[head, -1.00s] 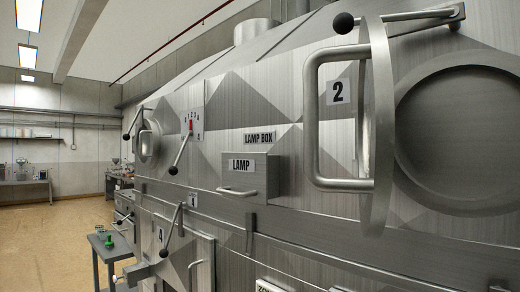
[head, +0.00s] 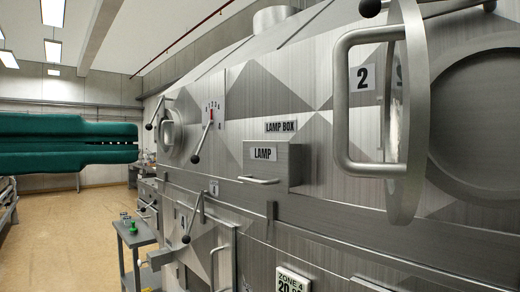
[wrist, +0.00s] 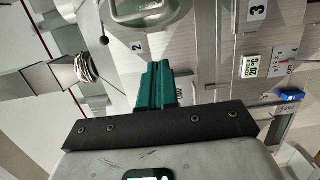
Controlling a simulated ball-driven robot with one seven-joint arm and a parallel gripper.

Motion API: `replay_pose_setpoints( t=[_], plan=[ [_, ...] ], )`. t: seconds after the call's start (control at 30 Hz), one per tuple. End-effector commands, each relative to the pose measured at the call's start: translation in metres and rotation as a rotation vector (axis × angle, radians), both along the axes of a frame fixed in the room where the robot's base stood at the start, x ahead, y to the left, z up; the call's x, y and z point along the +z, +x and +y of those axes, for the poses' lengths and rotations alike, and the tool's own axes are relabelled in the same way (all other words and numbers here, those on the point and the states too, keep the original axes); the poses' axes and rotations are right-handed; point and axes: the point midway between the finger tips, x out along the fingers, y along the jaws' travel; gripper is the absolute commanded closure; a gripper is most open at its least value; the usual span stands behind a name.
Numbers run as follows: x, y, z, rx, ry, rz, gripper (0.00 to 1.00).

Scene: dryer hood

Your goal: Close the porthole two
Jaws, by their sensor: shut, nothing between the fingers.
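Porthole two is a round steel door (head: 412,120) that stands swung open, seen nearly edge-on at the right of the head view. Its bar handle (head: 342,100) faces left, beside the label 2 (head: 362,77). The round recess (head: 485,125) is uncovered to its right. My gripper (head: 136,143) has green fingers, closed together and empty, coming in from the left edge, well apart from the door. In the wrist view the fingers (wrist: 155,72) point toward the hood front, with a round porthole and handle (wrist: 150,10) beyond them near the label 2 (wrist: 137,46).
The lamp box (head: 275,163) juts from the hood front, left of the porthole. A smaller porthole (head: 172,133) and levers with black knobs lie further left. A small grey table (head: 135,235) stands by the hood. The floor (head: 70,245) at left is clear.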

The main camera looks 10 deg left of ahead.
Motion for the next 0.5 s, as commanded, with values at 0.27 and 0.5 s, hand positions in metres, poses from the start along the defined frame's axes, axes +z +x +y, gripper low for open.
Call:
replay_pose_setpoints(
  t=[0.27,0.5],
  plan=[
    [-0.003,0.022,-0.027,-0.007,0.001,-0.001,1.0],
    [-0.003,0.054,-0.062,-0.005,0.002,-0.001,1.0]
  ],
)
